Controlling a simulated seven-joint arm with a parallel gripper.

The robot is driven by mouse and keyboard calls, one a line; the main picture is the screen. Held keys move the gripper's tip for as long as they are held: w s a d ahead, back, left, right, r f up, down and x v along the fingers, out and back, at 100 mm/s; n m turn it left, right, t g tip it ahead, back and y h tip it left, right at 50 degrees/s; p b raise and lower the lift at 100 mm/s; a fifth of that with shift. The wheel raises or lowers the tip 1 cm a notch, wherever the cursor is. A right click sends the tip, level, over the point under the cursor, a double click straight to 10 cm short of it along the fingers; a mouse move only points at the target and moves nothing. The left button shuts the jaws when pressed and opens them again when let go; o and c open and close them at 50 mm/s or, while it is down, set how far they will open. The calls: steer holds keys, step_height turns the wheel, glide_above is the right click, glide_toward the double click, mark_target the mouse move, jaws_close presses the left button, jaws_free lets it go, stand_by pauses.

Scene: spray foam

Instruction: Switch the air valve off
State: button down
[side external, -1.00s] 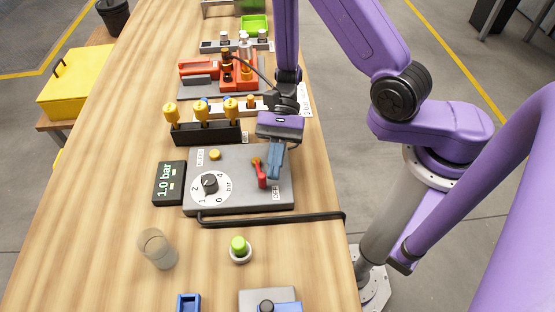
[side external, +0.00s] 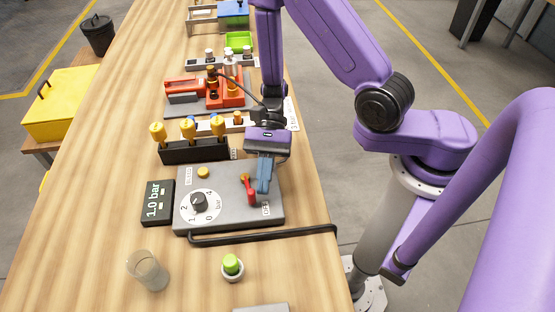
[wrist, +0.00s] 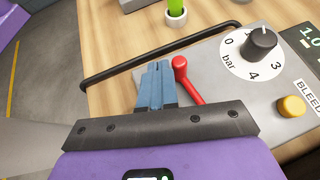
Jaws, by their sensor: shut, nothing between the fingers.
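The air valve's red lever (side external: 251,192) stands on the grey control panel (side external: 228,215), near its right side. Its yellow pivot is at the far end, and its handle runs toward the near edge, beside a label reading OFF (side external: 266,208). In the wrist view the red lever (wrist: 185,75) shows its rounded end close to my fingertips. My gripper (side external: 262,190) has blue fingers pointing down, shut and empty. They are just right of the lever in the side view. In the wrist view my gripper (wrist: 157,67) is left of the lever. I cannot tell whether they touch.
The panel carries a black dial (side external: 198,201) and a yellow BLEED button (side external: 203,172). A display (side external: 157,202) reads 1.0 bar. A black hose (side external: 265,236) runs along the near edge. Yellow-topped parts (side external: 188,130) stand behind.

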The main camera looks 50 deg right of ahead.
steer(key=d, duration=0.4)
steer(key=shift+s+d+r, duration=0.25)
steer(key=s+d+r, duration=0.1)
steer(key=d+r, duration=0.3)
steer(key=d, duration=0.3)
steer(key=shift+s+d+r, duration=0.2)
steer(key=shift+d+r, duration=0.05)
